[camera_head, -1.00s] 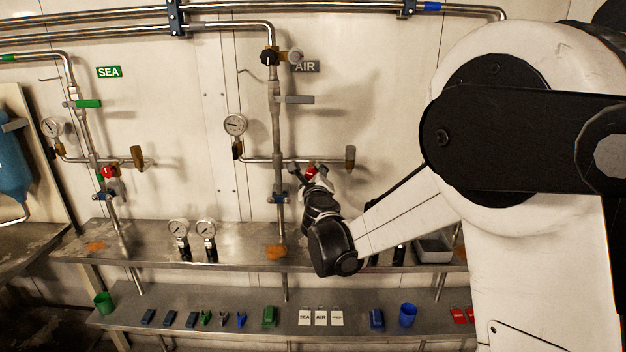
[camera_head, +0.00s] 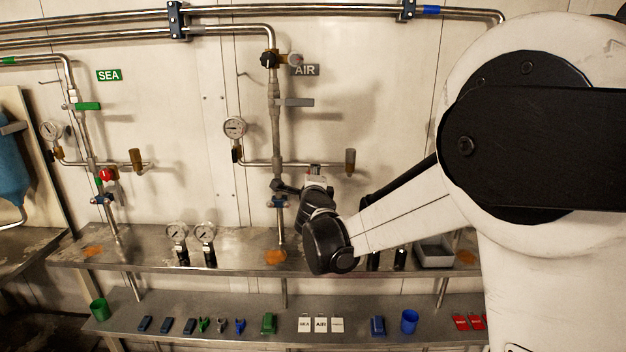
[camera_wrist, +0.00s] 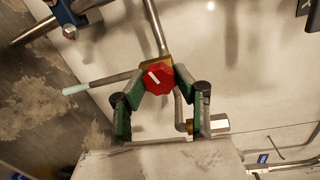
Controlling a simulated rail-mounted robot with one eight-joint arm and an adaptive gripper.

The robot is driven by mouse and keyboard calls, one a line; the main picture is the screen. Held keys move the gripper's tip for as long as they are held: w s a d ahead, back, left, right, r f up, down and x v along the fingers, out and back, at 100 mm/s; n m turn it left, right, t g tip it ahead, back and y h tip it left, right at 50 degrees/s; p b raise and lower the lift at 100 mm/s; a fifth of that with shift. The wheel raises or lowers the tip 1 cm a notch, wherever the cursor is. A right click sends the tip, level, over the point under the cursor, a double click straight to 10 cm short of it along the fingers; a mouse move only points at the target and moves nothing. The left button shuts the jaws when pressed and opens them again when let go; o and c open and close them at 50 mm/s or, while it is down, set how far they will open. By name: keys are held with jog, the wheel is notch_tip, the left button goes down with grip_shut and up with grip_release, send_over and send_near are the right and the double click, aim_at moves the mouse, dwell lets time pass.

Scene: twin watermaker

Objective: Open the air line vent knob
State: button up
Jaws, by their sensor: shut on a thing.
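The fingers are shut on the knob from both sides. In the head view my gripper (camera_head: 290,187) reaches the lower part of the air line, and the red knob is hidden behind it.
The sea line (camera_head: 84,140) with its own red knob (camera_head: 106,174) stands at the left. A pressure gauge (camera_head: 235,128) is left of the air pipe. Below is a metal shelf (camera_head: 140,246) with two gauges (camera_head: 205,234) and a grey tray (camera_head: 434,255).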

dwell(0.4)
jog(key=o, duration=1.2)
jog(key=shift+s, duration=0.1)
jog(key=s, duration=0.8)
jog(key=s+r, duration=0.1)
jog(key=s, duration=0.2)
jog(key=shift+s+d, duration=0.4)
